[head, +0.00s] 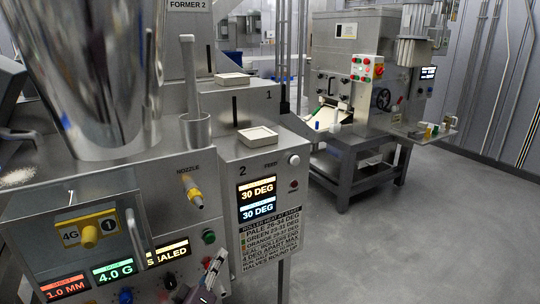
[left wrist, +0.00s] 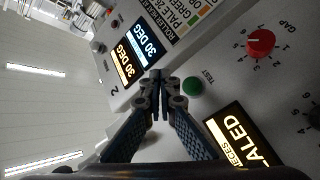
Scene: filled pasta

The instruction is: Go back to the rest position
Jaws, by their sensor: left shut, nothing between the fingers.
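My left gripper (head: 212,270) is at the bottom of the head view, in front of the lower right part of the former's control panel. In the left wrist view its two dark fingers (left wrist: 158,82) come together at the tips, shut and empty. They point toward the panel, near the green test button (left wrist: 192,86) and the 30 DEG displays (left wrist: 138,50). Whether the tips touch the panel cannot be told. My right gripper is not in view.
The former's panel (head: 160,205) fills the left, with a metal hopper (head: 100,75), a yellow nozzle (head: 193,190) and displays (head: 256,198). Two small trays (head: 258,135) sit on ledges. Another machine (head: 350,75) stands on a dark table (head: 345,160) behind. Grey floor (head: 440,220) at right is clear.

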